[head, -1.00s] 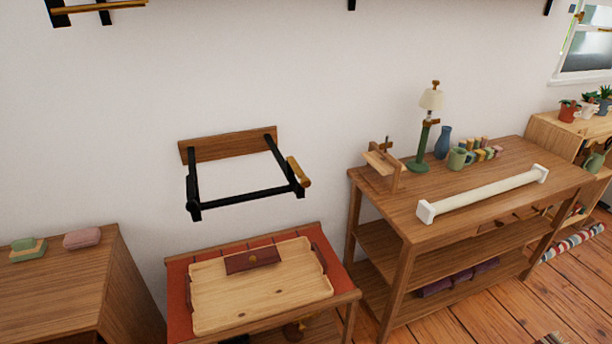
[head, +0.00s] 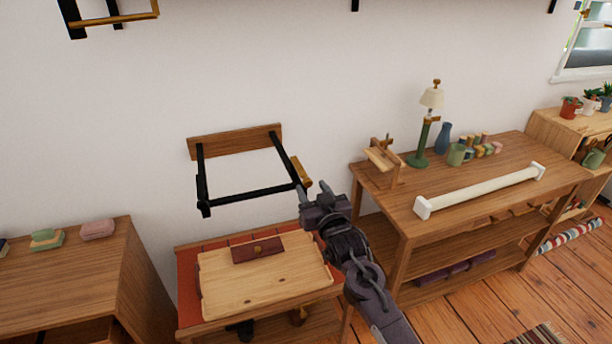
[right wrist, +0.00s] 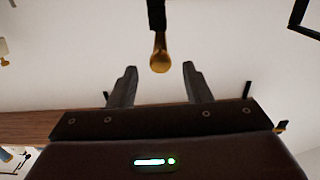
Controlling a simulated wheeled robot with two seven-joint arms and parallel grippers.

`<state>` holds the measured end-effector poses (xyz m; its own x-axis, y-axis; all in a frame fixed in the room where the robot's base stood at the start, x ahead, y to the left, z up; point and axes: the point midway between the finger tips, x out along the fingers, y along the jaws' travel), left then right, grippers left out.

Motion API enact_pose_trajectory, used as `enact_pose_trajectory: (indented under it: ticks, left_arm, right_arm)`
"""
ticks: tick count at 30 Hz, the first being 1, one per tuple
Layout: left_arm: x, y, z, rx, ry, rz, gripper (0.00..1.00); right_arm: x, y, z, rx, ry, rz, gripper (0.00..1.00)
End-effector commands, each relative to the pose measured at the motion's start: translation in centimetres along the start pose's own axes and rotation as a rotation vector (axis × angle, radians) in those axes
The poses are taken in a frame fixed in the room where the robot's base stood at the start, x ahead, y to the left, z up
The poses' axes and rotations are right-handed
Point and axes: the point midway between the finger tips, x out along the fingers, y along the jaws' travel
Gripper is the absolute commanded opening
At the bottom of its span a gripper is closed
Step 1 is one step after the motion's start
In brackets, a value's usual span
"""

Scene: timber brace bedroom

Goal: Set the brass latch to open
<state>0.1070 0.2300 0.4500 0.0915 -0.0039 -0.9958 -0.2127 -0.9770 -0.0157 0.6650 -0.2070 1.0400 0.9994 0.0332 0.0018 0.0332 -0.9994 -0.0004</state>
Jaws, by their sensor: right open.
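The brass latch (head: 301,172) is a short golden bar at the right end of a black wall frame (head: 252,196) with a wooden back plate (head: 235,141). In the right wrist view the latch (right wrist: 160,53) shows end-on as a rounded brass tip on a black arm, centred ahead of the gap between the fingertips. My right gripper (head: 316,190) is open and empty, just below and right of the latch. I cannot tell whether it touches the latch. My left gripper is not in view.
A small table with a wooden tray (head: 225,285) stands below the frame. A shelf table (head: 400,205) with a lamp (head: 424,130) and a white bar (head: 480,192) stands to the right. A cabinet (head: 60,285) stands at left. Bare wall surrounds the frame.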

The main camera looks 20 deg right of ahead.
Motion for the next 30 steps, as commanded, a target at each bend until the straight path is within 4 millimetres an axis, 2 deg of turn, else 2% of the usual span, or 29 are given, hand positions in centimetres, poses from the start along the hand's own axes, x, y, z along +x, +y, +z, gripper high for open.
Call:
enact_pose_trajectory:
  ticks: [3,10,15,23,30]
  left_arm:
    - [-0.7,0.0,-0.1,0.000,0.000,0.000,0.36]
    - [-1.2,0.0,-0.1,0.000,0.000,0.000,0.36]
    - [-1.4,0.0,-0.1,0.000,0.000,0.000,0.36]
    - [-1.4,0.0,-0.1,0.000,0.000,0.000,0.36]
    - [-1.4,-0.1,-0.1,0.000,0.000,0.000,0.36]
  right_arm:
    - [2.0,0.0,-0.3,0.000,0.001,0.000,0.44]
    - [4.9,0.0,-0.2,0.000,0.000,-0.001,0.44]
    - [5.8,-0.1,0.0,0.000,-0.001,-0.001,0.44]
    - [6.0,-0.1,0.1,0.000,-0.001,-0.001,0.44]
    - [6.0,-0.1,0.1,0.000,-0.001,-0.001,0.16]
